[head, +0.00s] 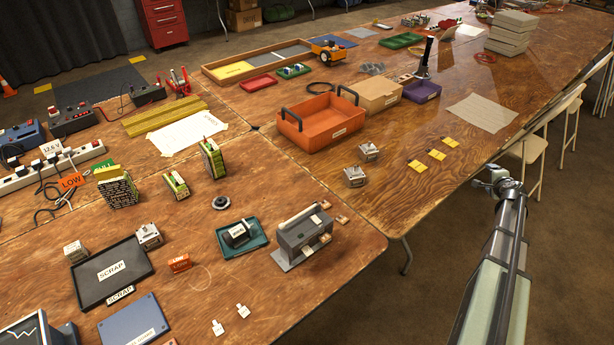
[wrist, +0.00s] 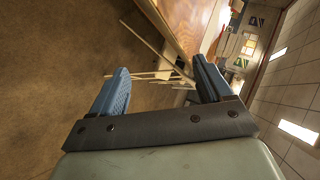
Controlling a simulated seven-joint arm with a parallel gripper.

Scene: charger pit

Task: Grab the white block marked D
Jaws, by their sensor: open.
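Several small white-grey blocks stand on the wooden tables in the head view. Two are near the front of the orange tray: one block (head: 369,151) and a nearer block (head: 355,176). Another block (head: 149,236) stands at the black scrap tray's upper right corner, and one more block (head: 75,251) at its left. Their markings are too small to read, so I cannot tell which is D. My gripper (head: 496,183) is off the table's right edge, well apart from all the blocks. In the wrist view my gripper (wrist: 162,70) is open, with nothing between its blue fingers.
An orange tray (head: 318,119) with dark handles stands behind the two middle blocks. Yellow cards (head: 437,154) lie to their right. A grey machine (head: 303,236) stands nearer the front edge. Folding chairs (head: 530,150) stand beside the table's right edge. The wood around the yellow cards is mostly clear.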

